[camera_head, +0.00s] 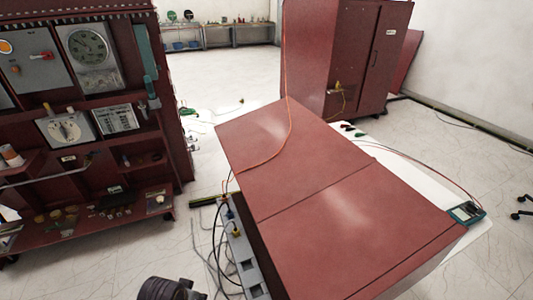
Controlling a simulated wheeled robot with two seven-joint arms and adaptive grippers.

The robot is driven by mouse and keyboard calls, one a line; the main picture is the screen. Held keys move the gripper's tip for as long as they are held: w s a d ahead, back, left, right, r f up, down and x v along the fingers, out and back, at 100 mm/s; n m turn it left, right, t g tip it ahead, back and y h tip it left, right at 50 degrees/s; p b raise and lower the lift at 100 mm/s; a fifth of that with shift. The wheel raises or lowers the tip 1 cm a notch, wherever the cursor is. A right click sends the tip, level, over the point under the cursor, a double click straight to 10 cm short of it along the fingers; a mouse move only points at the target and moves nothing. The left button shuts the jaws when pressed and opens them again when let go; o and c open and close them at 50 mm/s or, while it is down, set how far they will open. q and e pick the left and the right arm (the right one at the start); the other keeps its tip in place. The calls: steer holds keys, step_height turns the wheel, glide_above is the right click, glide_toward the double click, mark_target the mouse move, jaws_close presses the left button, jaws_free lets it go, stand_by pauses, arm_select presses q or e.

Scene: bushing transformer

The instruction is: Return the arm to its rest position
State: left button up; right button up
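Neither of my grippers can be made out in the head view. A dark, ribbed, rounded part (170,289) shows at the bottom edge, left of centre. It is cut off by the frame, and I cannot tell whether it belongs to my arm. No held object is visible.
A large dark-red cabinet (320,215) fills the centre and lower right, with a white surface beside it holding a meter (466,213). A red instrument rack (90,170) stands left. A tall red cabinet (345,60) stands behind. Cables lie on the floor between rack and cabinet.

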arm_select(q)
steer(key=s+f+g+p, duration=0.1)
steer(key=s+f+p, duration=0.25)
steer(key=f, duration=0.75)
steer(key=s+f+p, duration=0.2)
steer(key=f+p, duration=0.2)
steer(key=f, duration=0.7)
steer(key=s+a+f+p, duration=0.2)
steer(key=s+f, duration=0.3)
steer(key=s, duration=0.5)
steer(key=s+a+f+g+p, duration=0.1)
steer(key=s+f+p, duration=0.3)
steer(key=s, duration=0.6)
steer(key=shift+s+a+f+p, duration=0.35)
steer(key=shift+a+f, duration=0.3)
steer(key=shift+f, duration=0.15)
arm_select(e)
steer(key=s+a+r, duration=0.1)
steer(key=a+r, duration=0.1)
steer(key=r, duration=0.5)
steer(key=s+a+r, duration=0.1)
steer(key=a+r, duration=0.2)
steer(key=r, duration=0.4)
steer(key=shift+s+a+y, duration=0.15)
steer(key=shift+a+y, duration=0.15)
steer(key=shift+a, duration=0.05)
steer(key=shift+d+r, duration=0.1)
steer(key=shift+d, duration=0.25)
